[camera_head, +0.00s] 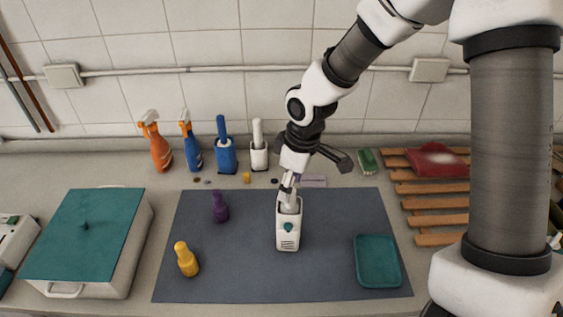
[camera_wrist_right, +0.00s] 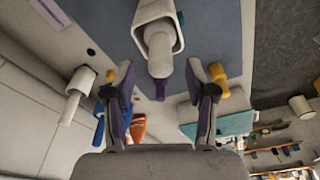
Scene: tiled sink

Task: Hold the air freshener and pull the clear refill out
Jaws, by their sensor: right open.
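The white air freshener (camera_head: 288,232) stands upright on the dark mat, with a teal button on its front. In the right wrist view its white housing (camera_wrist_right: 142,16) is at the top. The pale refill (camera_wrist_right: 160,62) sticks out of the housing's open end and lies between my right gripper's fingers. My right gripper (camera_wrist_right: 159,74) is open, with a gap on each side of the refill. In the head view this gripper (camera_head: 290,187) is directly above the air freshener and partly hides the refill. My left gripper is not in view.
The dark mat (camera_head: 230,275) also holds a purple bottle (camera_head: 220,207), a yellow bottle (camera_head: 186,260) and a teal tray (camera_head: 378,262). A teal-lidded box (camera_head: 85,235) is at left. Spray bottles stand along the wall; a wooden rack (camera_head: 430,202) is at right.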

